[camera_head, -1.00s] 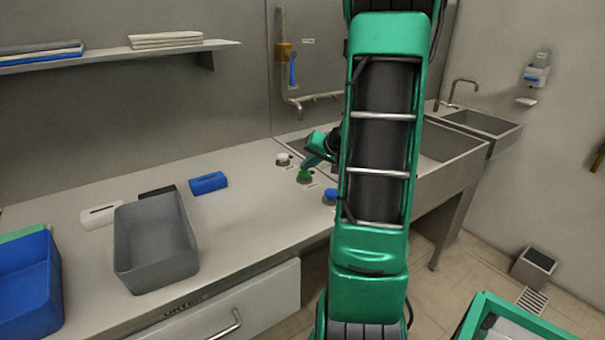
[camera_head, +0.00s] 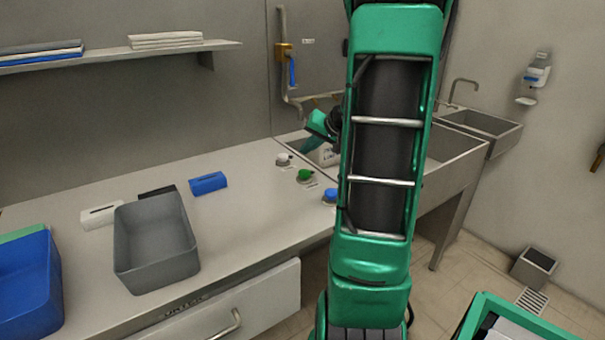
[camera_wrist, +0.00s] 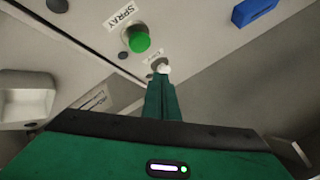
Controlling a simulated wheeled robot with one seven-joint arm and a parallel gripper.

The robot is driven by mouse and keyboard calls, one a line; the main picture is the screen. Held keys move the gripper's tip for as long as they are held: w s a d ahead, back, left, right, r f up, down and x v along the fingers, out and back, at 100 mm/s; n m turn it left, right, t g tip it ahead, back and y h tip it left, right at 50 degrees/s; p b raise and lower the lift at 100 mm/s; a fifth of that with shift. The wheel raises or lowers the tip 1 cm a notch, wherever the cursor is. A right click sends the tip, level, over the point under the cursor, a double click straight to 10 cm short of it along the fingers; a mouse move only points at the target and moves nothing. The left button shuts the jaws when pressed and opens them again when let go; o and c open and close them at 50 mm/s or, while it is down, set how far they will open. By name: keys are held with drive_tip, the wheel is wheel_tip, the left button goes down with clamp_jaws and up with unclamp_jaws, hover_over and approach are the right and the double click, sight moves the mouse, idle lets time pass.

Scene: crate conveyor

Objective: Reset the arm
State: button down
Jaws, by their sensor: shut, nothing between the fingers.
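My arm stands large in the middle of the head view and hides part of the counter and sink. My gripper (camera_head: 308,146) is above the counter, at the sink's left end, over a row of buttons. In the wrist view my gripper (camera_wrist: 161,80) is shut and empty, its fingers together. A green button (camera_head: 305,175) shows just below the gripper; in the wrist view the green button (camera_wrist: 139,39) is beside a "SPRAY" label. A white button (camera_head: 283,159) is left of it, and a blue button (camera_head: 330,195) is partly behind my arm.
A grey crate (camera_head: 122,245) stands on the counter (camera_head: 245,225). A blue crate (camera_head: 55,270) is at the left edge. A blue block (camera_head: 208,183) lies behind the grey crate. The sink (camera_head: 455,150) is behind my arm. A shelf (camera_head: 110,58) hangs on the wall.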

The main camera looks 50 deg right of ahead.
idle(0.6)
drive_tip(key=shift+s+a, duration=0.1)
drive_tip(key=shift+a, duration=0.3)
drive_tip(key=s+a+f+n+g, duration=0.2)
drive_tip(key=s+a+g, duration=0.35)
drive_tip(key=a, duration=0.75)
drive_tip(key=s+a+g, duration=0.1)
drive_tip(key=s+a, duration=0.2)
drive_tip(key=s, duration=0.3)
drive_tip(key=s+a+f+n+g+y, duration=0.1)
drive_tip(key=s+a, duration=0.3)
drive_tip(key=s, duration=0.3)
drive_tip(key=s+a+n+g, duration=0.1)
drive_tip(key=s+a, duration=0.3)
drive_tip(key=s, duration=0.3)
drive_tip(key=shift+s+f+g, duration=0.2)
drive_tip(key=shift+g, duration=0.15)
